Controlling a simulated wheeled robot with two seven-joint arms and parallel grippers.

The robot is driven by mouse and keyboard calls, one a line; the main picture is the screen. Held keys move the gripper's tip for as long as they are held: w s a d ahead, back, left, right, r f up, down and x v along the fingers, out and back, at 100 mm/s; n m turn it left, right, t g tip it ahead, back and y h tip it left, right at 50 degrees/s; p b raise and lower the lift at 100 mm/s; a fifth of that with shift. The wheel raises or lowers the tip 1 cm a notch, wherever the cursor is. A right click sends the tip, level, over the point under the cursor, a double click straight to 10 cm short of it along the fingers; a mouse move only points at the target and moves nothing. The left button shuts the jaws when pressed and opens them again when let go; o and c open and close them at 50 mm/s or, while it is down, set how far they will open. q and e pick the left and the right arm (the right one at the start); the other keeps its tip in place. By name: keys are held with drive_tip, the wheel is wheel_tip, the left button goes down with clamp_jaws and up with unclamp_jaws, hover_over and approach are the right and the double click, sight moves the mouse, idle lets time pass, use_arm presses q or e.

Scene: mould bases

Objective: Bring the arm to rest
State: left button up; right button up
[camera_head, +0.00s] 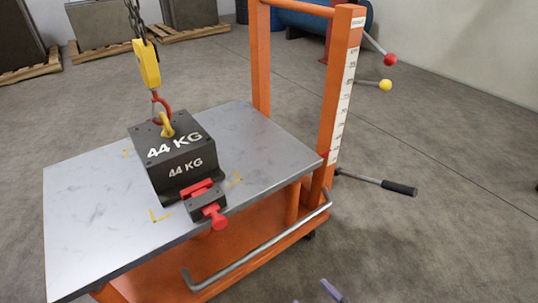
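A black mould block (180,158) marked 44 KG sits on the grey top (90,215) of an orange lift table. A yellow eyebolt (167,125) stands in its top, and a red shackle (158,103) links it to a yellow hook block (147,65) on a chain. A black clamp with a red handle (213,216) sits at the table's front edge, against the block. Two small grey-purple tips at the bottom edge look like my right gripper (315,294); they are apart with only floor between them. The rest of it is cut off. My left gripper is not in view.
The orange post (338,95) carries a white scale and levers with red (390,60), yellow (386,85) and black (399,188) grips. A grey handle bar (262,250) runs along the table's front. Pallets with grey slabs stand behind. Floor at right is mostly clear.

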drive_tip(key=s+d+f+m+g+h+p, duration=0.1)
drive_tip(key=s+d+f+g+h+p, duration=0.35)
drive_tip(key=s, duration=0.25)
drive_tip(key=s+d+f+m+g+h+p, duration=0.1)
drive_tip(key=s+d+f+g+h+p, duration=0.2)
drive_tip(key=s+d+p, duration=0.3)
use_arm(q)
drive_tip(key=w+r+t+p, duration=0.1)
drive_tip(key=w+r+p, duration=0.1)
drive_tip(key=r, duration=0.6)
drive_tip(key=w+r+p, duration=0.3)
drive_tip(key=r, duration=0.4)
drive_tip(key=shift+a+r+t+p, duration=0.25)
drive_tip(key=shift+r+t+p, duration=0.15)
use_arm(e)
drive_tip(key=s+d+m+g+h, duration=0.1)
drive_tip(key=s+g, duration=0.6)
drive_tip(key=s, duration=1.7)
drive_tip(key=shift+s+d+r+m+h, duration=0.15)
drive_tip(key=shift+s+r+m+h, duration=0.15)
drive_tip(key=shift+m+h, duration=0.5)
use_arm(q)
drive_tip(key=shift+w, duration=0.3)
use_arm(e)
drive_tip(key=shift+w, duration=0.1)
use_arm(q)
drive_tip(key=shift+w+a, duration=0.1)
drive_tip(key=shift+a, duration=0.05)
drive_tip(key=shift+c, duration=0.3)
